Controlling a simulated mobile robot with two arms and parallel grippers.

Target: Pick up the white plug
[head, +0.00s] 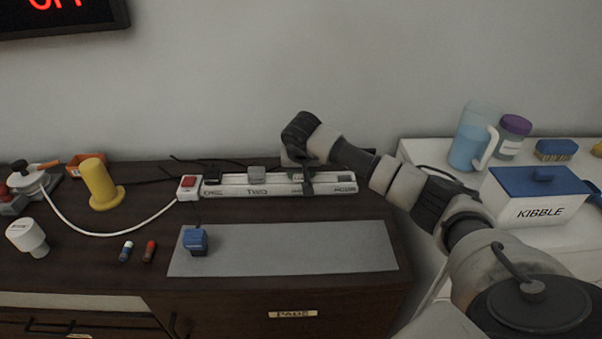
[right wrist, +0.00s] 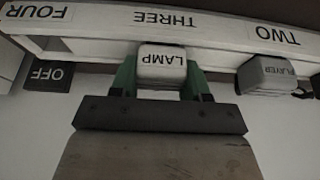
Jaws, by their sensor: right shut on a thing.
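The white plug (right wrist: 162,62), marked LAMP, sits at the power strip's THREE position in the right wrist view, where it appears upside down. My right gripper (right wrist: 162,82) is shut on it, with a green finger on each side. In the head view my right gripper (head: 304,180) reaches down over the right half of the power strip (head: 230,189) and hides most of the plug. The plug looks still at the strip; whether its pins are seated is hidden. My left gripper is not in view.
A grey plug (right wrist: 266,74) marked PLAYER is beside the white plug, at TWO. A black plug (head: 212,174) and a red switch (head: 189,183) are at the strip's left. A blue block (head: 195,241) stands on the grey mat (head: 300,250).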

